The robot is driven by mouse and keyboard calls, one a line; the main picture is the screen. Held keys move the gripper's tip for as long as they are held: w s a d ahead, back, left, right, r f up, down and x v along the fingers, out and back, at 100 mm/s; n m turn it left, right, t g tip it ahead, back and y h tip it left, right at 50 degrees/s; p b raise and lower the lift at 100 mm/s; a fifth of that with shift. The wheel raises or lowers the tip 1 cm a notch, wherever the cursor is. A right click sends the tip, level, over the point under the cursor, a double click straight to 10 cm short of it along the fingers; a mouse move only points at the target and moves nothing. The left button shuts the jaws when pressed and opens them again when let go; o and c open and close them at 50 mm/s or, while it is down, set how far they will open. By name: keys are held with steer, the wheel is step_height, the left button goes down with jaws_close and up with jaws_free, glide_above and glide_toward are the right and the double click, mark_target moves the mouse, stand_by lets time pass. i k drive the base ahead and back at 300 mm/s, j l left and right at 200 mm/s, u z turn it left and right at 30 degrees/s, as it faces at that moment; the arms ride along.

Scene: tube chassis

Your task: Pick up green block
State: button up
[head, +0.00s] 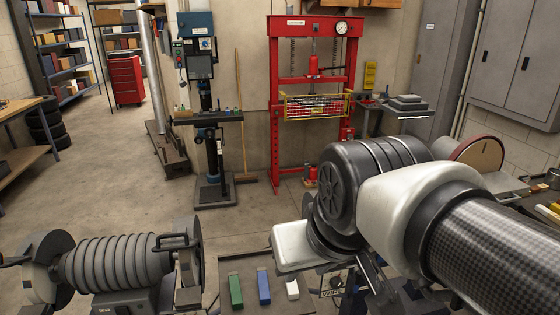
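The green block (236,290) stands upright on a grey bench surface at the bottom middle of the head view. A blue block (264,287) stands just to its right, with a small gap between them. My arm comes in from the right. My gripper (385,285) seems to be the dark parts below the wrist, right of the blocks and apart from the green one. My own wrist and the frame edge hide much of it, so its opening is unclear.
A grey ribbed machine (120,265) stands left of the blocks. A red press (312,90) and a drill press (210,110) stand behind against the wall. A disc sander (478,155) is at right. The floor at centre left is clear.

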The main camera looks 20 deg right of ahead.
mark_target(236, 293)
steer(key=z, duration=1.45)
steer(key=u, duration=1.8)
steer(key=j+z, duration=0.45)
steer(key=j, duration=0.25)
steer(key=i, duration=0.35)
